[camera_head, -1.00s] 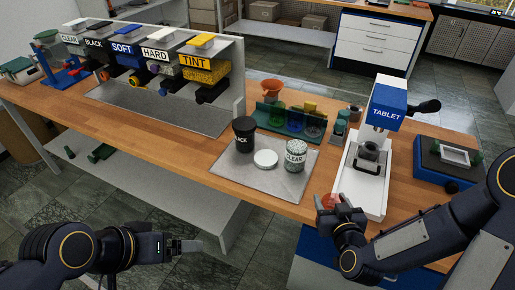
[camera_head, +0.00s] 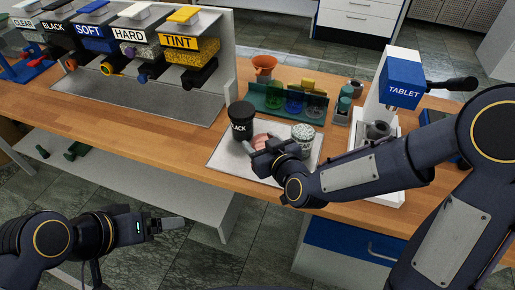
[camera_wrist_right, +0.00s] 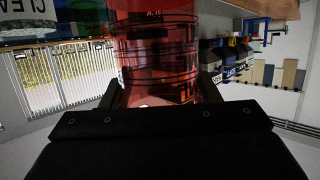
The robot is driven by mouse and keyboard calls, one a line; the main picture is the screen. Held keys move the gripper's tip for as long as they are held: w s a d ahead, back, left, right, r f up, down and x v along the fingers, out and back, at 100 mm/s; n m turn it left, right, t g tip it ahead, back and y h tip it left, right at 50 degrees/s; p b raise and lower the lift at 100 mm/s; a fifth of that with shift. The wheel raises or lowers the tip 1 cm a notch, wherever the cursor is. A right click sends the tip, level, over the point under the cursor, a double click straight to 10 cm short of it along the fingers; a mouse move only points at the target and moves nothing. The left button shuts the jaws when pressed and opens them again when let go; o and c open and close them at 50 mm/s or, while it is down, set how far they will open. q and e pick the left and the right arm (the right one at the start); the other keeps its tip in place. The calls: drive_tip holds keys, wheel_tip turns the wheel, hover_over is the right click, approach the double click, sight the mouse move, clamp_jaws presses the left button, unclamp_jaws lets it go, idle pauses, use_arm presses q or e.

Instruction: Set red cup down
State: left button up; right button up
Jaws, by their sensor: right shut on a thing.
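The red cup (camera_head: 261,141) is translucent and sits in my right gripper (camera_head: 267,155) over the grey mat (camera_head: 226,160), between the black jar and the clear jar. In the right wrist view the red cup (camera_wrist_right: 155,55) fills the middle, between the two fingers of the right gripper (camera_wrist_right: 160,95). I cannot tell if its base touches the mat. The gripper hides part of it. My left gripper (camera_head: 165,225) is at the lower left, away from the bench, and its finger gap cannot be made out.
The black jar (camera_head: 241,122) stands close left of the cup, and the speckled clear jar (camera_head: 303,138) close right. A green rack (camera_head: 275,100) with coloured cups stands behind. The tablet press (camera_head: 402,85) is at right, the labelled dispensers (camera_head: 178,50) at left.

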sight(258, 143)
drive_tip(key=w+f, duration=0.3)
drive_tip(key=w+a+f, duration=0.1)
drive_tip(key=w+f, duration=0.1)
drive_tip(key=shift+f, duration=0.25)
wheel_tip(258, 143, down, 4)
drive_tip(key=shift+w+r+p, duration=0.15)
drive_tip(key=shift+p, duration=0.2)
drive_tip(key=o, duration=1)
